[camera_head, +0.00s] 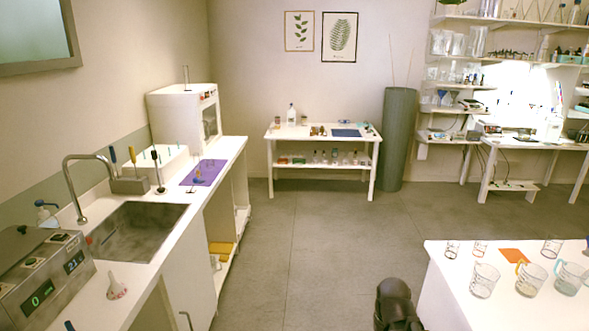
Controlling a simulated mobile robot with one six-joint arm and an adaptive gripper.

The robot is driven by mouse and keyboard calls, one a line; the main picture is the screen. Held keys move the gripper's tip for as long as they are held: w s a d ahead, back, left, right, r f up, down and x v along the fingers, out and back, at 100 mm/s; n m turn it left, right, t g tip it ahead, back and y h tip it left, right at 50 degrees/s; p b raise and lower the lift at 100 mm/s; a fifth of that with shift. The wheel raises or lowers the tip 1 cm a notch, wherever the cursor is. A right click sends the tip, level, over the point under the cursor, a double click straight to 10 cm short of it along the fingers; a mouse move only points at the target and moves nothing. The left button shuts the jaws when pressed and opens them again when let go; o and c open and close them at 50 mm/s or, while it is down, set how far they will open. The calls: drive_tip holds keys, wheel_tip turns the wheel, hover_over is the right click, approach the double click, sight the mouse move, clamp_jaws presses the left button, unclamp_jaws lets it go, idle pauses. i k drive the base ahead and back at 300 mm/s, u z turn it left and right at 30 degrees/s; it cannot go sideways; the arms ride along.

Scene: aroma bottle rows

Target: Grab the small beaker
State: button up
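Several clear glass beakers stand on the white table (447,290) at the lower right. The small ones are at the back of the group: one small beaker (452,249) at the left, another small beaker (480,247) with a reddish tint beside it, and a third (551,248) farther right. Larger beakers (484,280) with handles or spouts stand in front of them. I cannot tell which small one the task names. A dark rounded part of my arm shows at the bottom edge, left of the table and apart from the beakers. My gripper's fingers are not visible.
An orange sheet (514,256) lies among the beakers. A counter with a sink (135,232) runs along the left. A low white table (350,145) and a tall green-grey planter (399,140) stand at the back. The grey floor (310,250) between is clear.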

sight(209, 160)
drive_tip(key=u, duration=0.15)
drive_tip(key=i, duration=1.5)
drive_tip(key=u, duration=0.45)
drive_tip(key=i, duration=0.75)
drive_tip(key=u, duration=0.45)
drive_tip(key=i, duration=1.1)
drive_tip(key=u, duration=0.2)
